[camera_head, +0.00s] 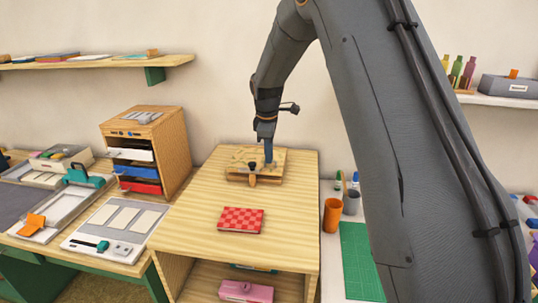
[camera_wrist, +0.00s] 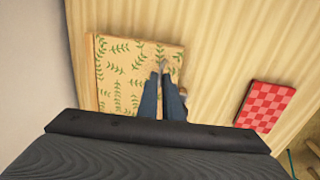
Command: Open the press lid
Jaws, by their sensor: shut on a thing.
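The flat wooden press (camera_head: 238,162) lies towards the back of the light wooden cabinet top. Its lid, with a green leaf pattern, shows in the wrist view (camera_wrist: 118,75) and looks down flat. A small dark knob on a wooden piece (camera_head: 252,178) is at the press's front edge. My gripper (camera_head: 268,160) reaches down to the press's right part. In the wrist view its blue-grey fingers (camera_wrist: 163,72) are close together at the lid's edge, shut on a small part of the lid. The fingers hide most of what they hold.
A red checkered pad (camera_head: 240,220) lies on the cabinet top in front of the press, with bare wood around it. A wooden drawer unit (camera_head: 172,150) stands to the left. An orange cup (camera_head: 332,214) stands on the right. The wall is close behind the cabinet.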

